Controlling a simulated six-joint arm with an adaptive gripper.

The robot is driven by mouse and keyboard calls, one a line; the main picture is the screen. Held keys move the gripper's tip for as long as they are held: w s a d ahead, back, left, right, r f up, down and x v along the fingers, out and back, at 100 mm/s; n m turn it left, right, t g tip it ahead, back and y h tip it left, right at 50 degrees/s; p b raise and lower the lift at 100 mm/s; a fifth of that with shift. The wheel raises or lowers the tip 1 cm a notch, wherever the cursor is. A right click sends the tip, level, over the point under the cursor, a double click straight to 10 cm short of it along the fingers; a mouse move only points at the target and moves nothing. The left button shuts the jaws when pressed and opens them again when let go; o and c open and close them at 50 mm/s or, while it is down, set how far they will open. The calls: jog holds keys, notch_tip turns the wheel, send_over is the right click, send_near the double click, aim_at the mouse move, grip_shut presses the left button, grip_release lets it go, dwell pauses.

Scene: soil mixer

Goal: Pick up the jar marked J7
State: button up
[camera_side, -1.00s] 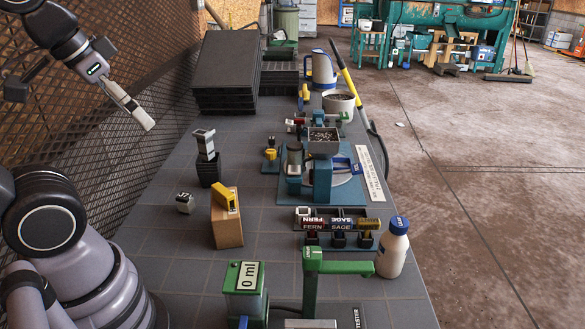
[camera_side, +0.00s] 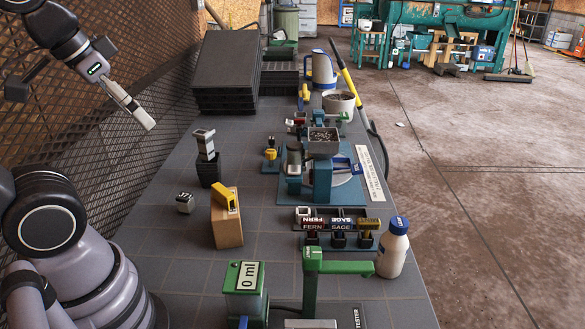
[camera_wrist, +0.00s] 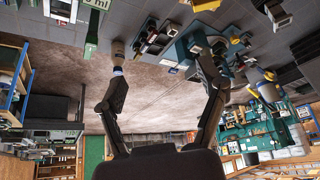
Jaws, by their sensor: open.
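I cannot pick out the small jar in the wrist view.
Near the jar stand the tan block (camera_side: 227,222) with a yellow item on top and a black pot (camera_side: 209,171) holding a grey piece. Black trays (camera_side: 228,70) are stacked behind. A blue mixer stand (camera_side: 322,180) and white bottle (camera_side: 392,250) stand to the right.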

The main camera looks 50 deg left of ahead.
jog(key=w+a+f+y, duration=0.1)
jog(key=w+a+f, duration=0.15)
jog(key=w, duration=0.25)
jog(key=w+a+f+n+t, duration=0.1)
jog(key=w+a+f, duration=0.1)
jog(key=w+a, duration=0.25)
jog(key=w+a+f+y, duration=0.1)
jog(key=w+a+f, duration=0.1)
jog(key=w, duration=0.3)
jog(key=n+t+y, duration=0.3)
jog(key=t, duration=0.1)
send_over(186, 193)
jog(key=d, duration=0.4)
notch_tip(186, 193, down, 24)
jog(key=s+f, duration=0.1)
jog(key=s+f+n+y, duration=0.1)
jog(key=s, duration=0.1)
jog(key=s+f+n, duration=0.1)
jog(key=f, duration=0.1)
jog(key=shift+s+a+t+y, duration=0.3)
jog(key=shift+s+t, duration=0.1)
jog(key=shift+s+f+y, duration=0.15)
jog(key=shift+s+y, duration=0.15)
jog(key=shift+s, duration=0.05)
jog(key=x, duration=0.7)
jog(key=shift+w+a+f, duration=0.1)
jog(key=shift+w, duration=0.05)
